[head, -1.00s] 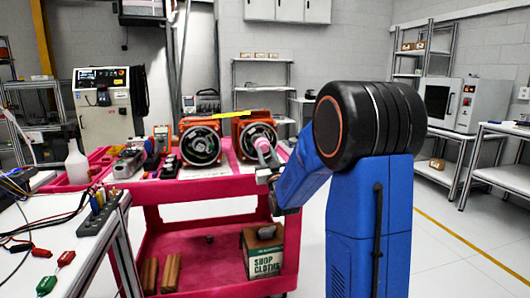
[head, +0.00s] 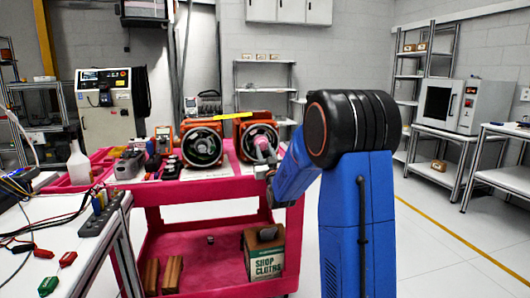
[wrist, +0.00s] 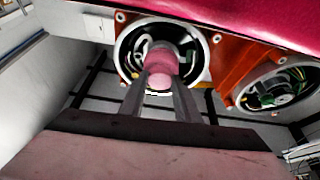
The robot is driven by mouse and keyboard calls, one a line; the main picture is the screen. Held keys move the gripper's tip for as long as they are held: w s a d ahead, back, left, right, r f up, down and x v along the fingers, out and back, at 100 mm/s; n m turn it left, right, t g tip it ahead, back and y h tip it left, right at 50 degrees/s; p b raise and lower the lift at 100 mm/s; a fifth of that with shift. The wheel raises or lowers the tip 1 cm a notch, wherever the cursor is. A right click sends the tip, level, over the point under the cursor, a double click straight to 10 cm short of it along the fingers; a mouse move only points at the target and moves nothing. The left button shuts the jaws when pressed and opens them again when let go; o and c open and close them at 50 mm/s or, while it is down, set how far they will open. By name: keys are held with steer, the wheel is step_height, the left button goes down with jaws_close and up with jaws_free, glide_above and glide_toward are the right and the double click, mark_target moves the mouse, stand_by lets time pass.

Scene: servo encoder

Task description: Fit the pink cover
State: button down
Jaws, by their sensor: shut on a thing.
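The pink cover (wrist: 159,65) is between the fingertips of my gripper (wrist: 160,90), which is shut on it. It also shows in the head view (head: 262,144), in front of the round opening of the right orange servo housing (head: 240,131). In the wrist view it overlaps the opening of that housing (wrist: 205,50), with wires and green parts behind it. I cannot tell whether it touches the housing. The left orange servo housing (head: 186,131) has a similar open end and shows at the right in the wrist view (wrist: 237,92).
Both housings stand on a pink cart (head: 225,187). A yellow object (head: 229,116) lies across their tops. A white bottle (head: 77,165) and small devices are at the cart's left. A wired bench (head: 40,208) is at the near left. Floor to the right is clear.

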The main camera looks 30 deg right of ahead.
steer(key=shift+w+d, duration=0.1)
steer(key=shift+w, duration=0.35)
steer(key=shift+w+d, duration=0.15)
steer(key=shift+w, duration=0.35)
stand_by(0.4)
steer(key=c, duration=1.3)
jaws_free()
steer(key=shift+o, duration=0.2)
steer(key=shift+s, duration=0.1)
steer(key=shift+c, duration=0.2)
steer(key=s+a, duration=0.2)
steer(key=s, duration=0.5)
